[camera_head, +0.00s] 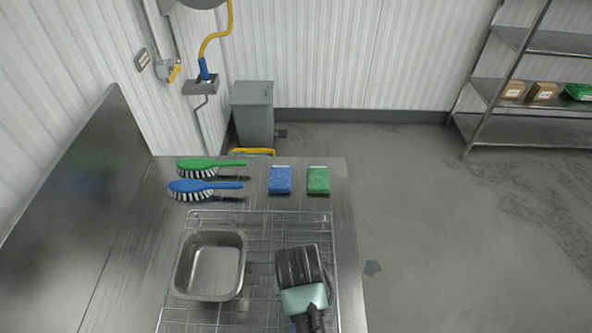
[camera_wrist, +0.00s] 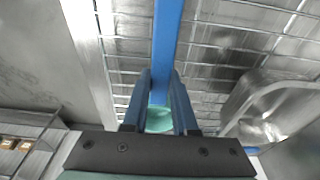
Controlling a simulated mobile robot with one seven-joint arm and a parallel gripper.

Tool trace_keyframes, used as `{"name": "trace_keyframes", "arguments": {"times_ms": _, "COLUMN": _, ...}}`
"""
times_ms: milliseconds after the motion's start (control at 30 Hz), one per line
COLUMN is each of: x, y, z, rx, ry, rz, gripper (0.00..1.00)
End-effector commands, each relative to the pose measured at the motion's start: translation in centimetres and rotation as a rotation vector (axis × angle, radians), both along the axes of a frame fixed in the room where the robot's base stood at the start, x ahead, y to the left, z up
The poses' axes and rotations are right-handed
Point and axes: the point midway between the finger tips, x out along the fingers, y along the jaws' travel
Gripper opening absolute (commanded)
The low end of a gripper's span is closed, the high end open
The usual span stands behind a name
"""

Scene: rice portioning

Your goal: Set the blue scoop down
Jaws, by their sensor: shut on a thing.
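The blue scoop shows in the wrist view as a long blue handle (camera_wrist: 167,42) running up from between the fingers of my gripper (camera_wrist: 162,98). My gripper is shut on this handle. The wire rack lies beyond the handle in the wrist view; I cannot tell whether the scoop touches it. In the head view my arm and gripper body cover the right part of the wire rack (camera_head: 262,219) and hide most of the scoop. The scoop's bowl is not clearly seen.
A metal pan (camera_head: 210,266) stands on the rack, left of my arm. Behind the rack lie a green brush (camera_head: 205,165), a blue brush (camera_head: 203,187), a blue pad (camera_head: 280,180) and a green pad (camera_head: 318,180). The steel table's right edge is close to my arm.

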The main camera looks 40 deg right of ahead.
Motion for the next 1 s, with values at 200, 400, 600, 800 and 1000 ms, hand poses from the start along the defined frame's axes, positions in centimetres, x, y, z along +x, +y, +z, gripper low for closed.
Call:
{"name": "trace_keyframes", "arguments": {"times_ms": 200, "x": -0.1, "y": 0.1, "z": -2.9, "rx": 0.002, "ry": 0.005, "rz": 0.0, "gripper": 0.0}}
{"name": "trace_keyframes", "arguments": {"times_ms": 400, "x": -0.1, "y": 0.0, "z": -3.2, "rx": 0.001, "ry": 0.001, "rz": 0.0, "gripper": 0.0}}
{"name": "trace_keyframes", "arguments": {"times_ms": 600, "x": -0.1, "y": 0.0, "z": -3.6, "rx": 0.001, "ry": 0.002, "rz": 0.0, "gripper": 0.0}}
{"name": "trace_keyframes", "arguments": {"times_ms": 800, "x": -0.1, "y": 0.0, "z": -3.5, "rx": 0.001, "ry": 0.002, "rz": 0.0, "gripper": 0.56}}
{"name": "trace_keyframes", "arguments": {"times_ms": 1000, "x": -0.1, "y": 0.0, "z": -3.5, "rx": 0.001, "ry": 0.002, "rz": 0.0, "gripper": 0.56}}
